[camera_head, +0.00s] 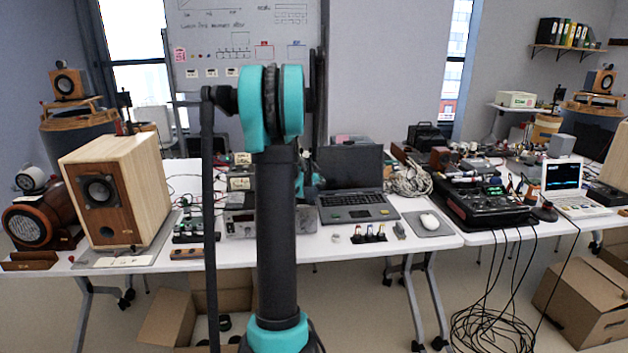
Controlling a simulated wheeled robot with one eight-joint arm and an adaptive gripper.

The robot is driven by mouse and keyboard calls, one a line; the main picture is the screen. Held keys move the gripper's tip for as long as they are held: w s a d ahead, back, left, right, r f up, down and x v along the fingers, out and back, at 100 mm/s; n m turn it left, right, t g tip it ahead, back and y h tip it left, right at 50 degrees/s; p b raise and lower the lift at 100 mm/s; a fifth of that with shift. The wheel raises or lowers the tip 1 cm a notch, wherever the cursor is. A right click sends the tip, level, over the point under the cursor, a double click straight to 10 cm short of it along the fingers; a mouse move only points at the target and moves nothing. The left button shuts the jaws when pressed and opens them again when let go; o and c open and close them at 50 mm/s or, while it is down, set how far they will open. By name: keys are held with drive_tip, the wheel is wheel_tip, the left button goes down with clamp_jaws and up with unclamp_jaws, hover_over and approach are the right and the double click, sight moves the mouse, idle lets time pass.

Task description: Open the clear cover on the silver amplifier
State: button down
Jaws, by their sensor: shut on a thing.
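The silver amplifier (240,224) sits on the white table near the front edge, left of the laptop. Its front has small dials and a display. I cannot make out the clear cover. My gripper's fingers are hidden behind my arm. Only a bit of dark and teal arm structure shows just right of the arm, above the amplifier area. I cannot see what lies between the fingers.
A wooden speaker (150,190) stands left on the white table (290,250). An open laptop (355,185) is right of my arm, with a mouse (430,221) beside it. A black mixer-like device (485,205) is further right. Cables hang from the right table above the floor. Open boxes lie below.

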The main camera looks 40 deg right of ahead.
drive_tip(key=shift+s+d+f+m+t+y, duration=0.35)
drive_tip(key=shift+d+f+m+y, duration=0.3)
drive_tip(key=shift+y, duration=0.25)
drive_tip(key=shift+s+d+f+m+t+y, duration=0.3)
drive_tip(key=shift+d+f+m+t+y, duration=0.15)
drive_tip(key=shift+f+y, duration=0.35)
drive_tip(key=shift+s+d+f+m+t+y, duration=0.35)
drive_tip(key=shift+d+f+m+y, duration=0.2)
drive_tip(key=shift+y, duration=0.45)
drive_tip(key=shift+f, duration=0.1)
drive_tip(key=c, duration=1.5)
unclamp_jaws()
drive_tip(key=shift+a, duration=0.1)
drive_tip(key=v, duration=1.2)
